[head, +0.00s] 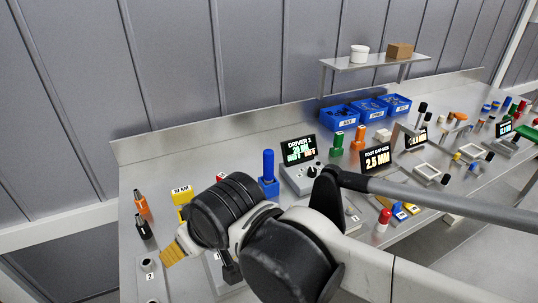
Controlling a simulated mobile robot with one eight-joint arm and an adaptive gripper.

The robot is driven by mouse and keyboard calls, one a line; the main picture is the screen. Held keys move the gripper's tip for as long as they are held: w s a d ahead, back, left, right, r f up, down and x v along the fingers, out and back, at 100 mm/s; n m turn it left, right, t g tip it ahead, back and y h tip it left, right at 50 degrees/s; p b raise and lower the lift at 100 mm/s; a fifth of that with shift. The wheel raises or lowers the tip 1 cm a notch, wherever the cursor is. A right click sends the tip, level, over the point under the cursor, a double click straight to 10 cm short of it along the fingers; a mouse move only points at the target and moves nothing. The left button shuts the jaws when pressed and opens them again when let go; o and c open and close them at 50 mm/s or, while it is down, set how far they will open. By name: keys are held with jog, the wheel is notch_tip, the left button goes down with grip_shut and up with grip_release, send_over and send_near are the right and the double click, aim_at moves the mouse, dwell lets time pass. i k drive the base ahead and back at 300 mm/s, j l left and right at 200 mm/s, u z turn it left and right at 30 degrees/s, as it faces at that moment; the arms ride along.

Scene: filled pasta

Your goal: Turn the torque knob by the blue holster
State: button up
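The blue holster (268,182) stands upright on the metal bench, left of a grey control box (296,182). The box carries a screen (299,150) reading "DRIVER 1". A small dark knob (312,171) sits on the box's sloped front, below the screen. My arm crosses the foreground from the right and bends at a black wrist joint in front of the bench. Its end is left of and nearer than the holster and box, apart from the knob in the picture. My gripper's fingers cannot be made out clearly, so their opening is not shown.
A second screen (376,158) reading "2.5 MM" stands right of the box. Blue bins (339,117) line the back. Green (337,143) and orange (360,136) upright pieces stand between. A yellow block (181,197) and an orange-handled tool (140,203) are at left. My arm hides part of the bench.

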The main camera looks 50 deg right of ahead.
aim_at(312, 171)
jog(key=z, duration=1.7)
